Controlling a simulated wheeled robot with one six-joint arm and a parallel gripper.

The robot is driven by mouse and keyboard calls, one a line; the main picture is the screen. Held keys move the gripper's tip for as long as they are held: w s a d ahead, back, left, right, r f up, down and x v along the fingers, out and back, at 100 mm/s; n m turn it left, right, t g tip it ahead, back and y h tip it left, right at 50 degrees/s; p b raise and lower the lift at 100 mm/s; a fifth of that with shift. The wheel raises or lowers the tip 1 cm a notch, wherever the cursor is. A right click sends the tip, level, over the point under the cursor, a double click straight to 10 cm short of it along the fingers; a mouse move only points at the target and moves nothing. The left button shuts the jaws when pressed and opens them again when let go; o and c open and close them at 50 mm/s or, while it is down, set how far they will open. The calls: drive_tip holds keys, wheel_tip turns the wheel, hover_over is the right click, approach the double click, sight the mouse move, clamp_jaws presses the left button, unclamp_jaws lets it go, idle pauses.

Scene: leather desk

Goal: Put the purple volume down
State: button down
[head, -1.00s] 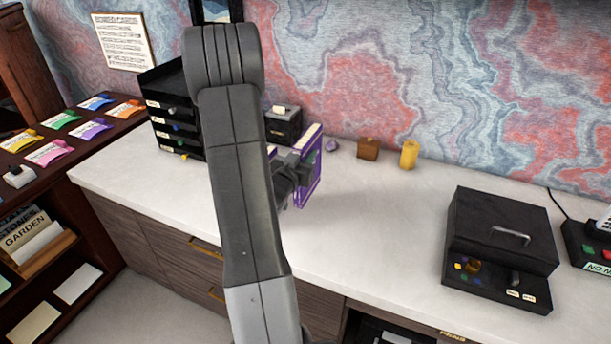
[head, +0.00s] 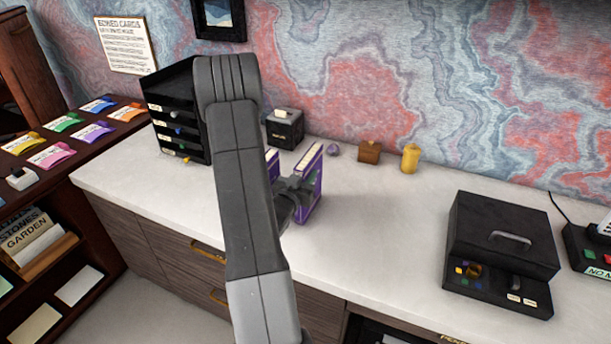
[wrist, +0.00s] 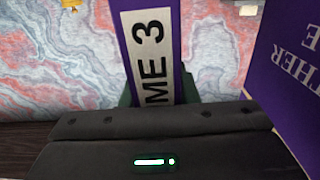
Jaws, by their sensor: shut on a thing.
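The purple volume (head: 312,186) stands upright over the white counter (head: 390,225), right of my arm in the head view. My gripper (head: 296,192) is shut on it, with a greenish finger pad on its right face. In the wrist view, its purple spine (wrist: 128,50) has a white label reading "ME 3" and sits between my gripper's jaws (wrist: 155,95). I cannot tell whether its lower edge touches the counter. A second purple book-like thing (head: 271,158) is mostly hidden behind my arm; a purple cover with lettering (wrist: 290,75) fills the right of the wrist view.
Behind the volume are a black box (head: 285,128), a small purple object (head: 333,150), a wooden block (head: 370,152) and a yellow cylinder (head: 410,158). A black tray stack (head: 175,115) stands at left, a black case (head: 500,250) at right.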

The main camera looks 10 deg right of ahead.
drive_tip(key=shift+f, duration=0.15)
drive_tip(key=c, duration=1.1)
unclamp_jaws()
